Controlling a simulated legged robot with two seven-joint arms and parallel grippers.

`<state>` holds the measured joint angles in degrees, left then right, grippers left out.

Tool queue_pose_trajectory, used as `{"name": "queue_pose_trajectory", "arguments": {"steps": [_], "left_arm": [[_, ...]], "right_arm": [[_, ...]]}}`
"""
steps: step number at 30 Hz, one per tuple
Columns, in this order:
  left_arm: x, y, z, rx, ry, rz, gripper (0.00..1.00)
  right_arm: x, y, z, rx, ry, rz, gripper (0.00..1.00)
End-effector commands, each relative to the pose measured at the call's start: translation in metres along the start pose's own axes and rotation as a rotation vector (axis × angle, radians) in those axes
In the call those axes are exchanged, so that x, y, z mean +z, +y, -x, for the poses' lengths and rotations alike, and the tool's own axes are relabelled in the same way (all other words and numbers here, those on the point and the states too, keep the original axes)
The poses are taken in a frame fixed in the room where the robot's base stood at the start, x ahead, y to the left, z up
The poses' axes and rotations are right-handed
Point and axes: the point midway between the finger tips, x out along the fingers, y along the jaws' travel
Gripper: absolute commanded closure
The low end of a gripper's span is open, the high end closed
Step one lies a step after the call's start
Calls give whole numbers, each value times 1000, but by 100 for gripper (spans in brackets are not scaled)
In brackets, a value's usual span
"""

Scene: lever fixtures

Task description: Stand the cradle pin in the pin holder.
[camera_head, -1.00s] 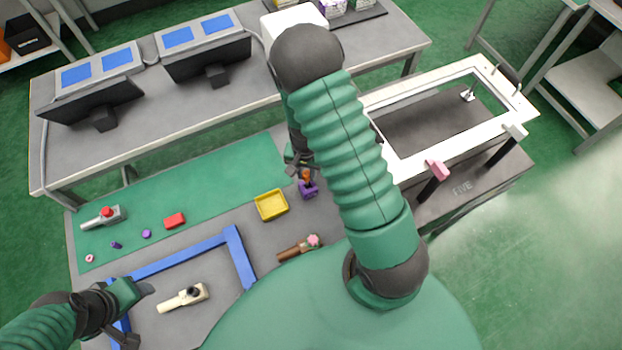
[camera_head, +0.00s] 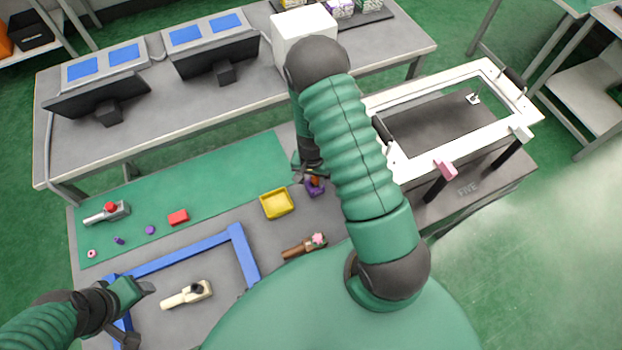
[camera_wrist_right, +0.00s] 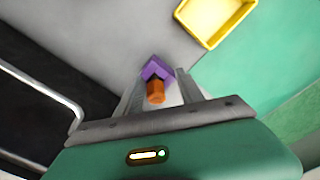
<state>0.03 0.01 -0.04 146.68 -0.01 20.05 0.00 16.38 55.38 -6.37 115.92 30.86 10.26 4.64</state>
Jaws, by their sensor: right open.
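An orange pin (camera_head: 315,181) is at a purple V-notched block (camera_head: 314,190) on the grey table, right of the yellow tray. In the right wrist view the orange pin (camera_wrist_right: 155,91) shows in front of the purple block (camera_wrist_right: 157,68). My right gripper (camera_head: 308,174) is open, with its fingers either side of the pin; I cannot tell whether they touch it. My left gripper (camera_head: 140,314) hangs open and empty at the lower left. I cannot tell for sure which piece is the pin holder.
The yellow tray (camera_head: 277,204) lies just left of the purple block. A blue frame (camera_head: 182,257), a red block (camera_head: 178,217) and several small parts lie farther left. A brown-handled lever (camera_head: 304,245) lies in front. A white frame fixture (camera_head: 406,172) stands at the right.

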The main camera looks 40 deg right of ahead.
Motion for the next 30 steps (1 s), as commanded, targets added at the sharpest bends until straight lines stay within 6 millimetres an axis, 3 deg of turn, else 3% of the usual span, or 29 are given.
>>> {"name": "queue_pose_trajectory", "arguments": {"steps": [5, 15, 20, 23, 26, 30], "left_arm": [[-1, 0, 3, 0, 0, -1, 39], [-3, 0, 12, 0, 0, -1, 39], [-3, 0, 14, 0, 0, -1, 39], [-3, 0, 14, 0, 0, -1, 39], [-3, 0, 14, 0, 0, -1, 39], [-3, 0, 13, 0, 0, -1, 39]], "right_arm": [[-2, 0, 23, -4, 2, 1, 56], [2, -3, 107, -1, 5, 1, 56], [4, -5, 126, -8, 4, 25, 56], [29, -23, 155, -46, 23, 188, 56], [72, -40, 195, -90, 76, 472, 56], [120, -44, 233, -113, 170, 824, 56]]}}
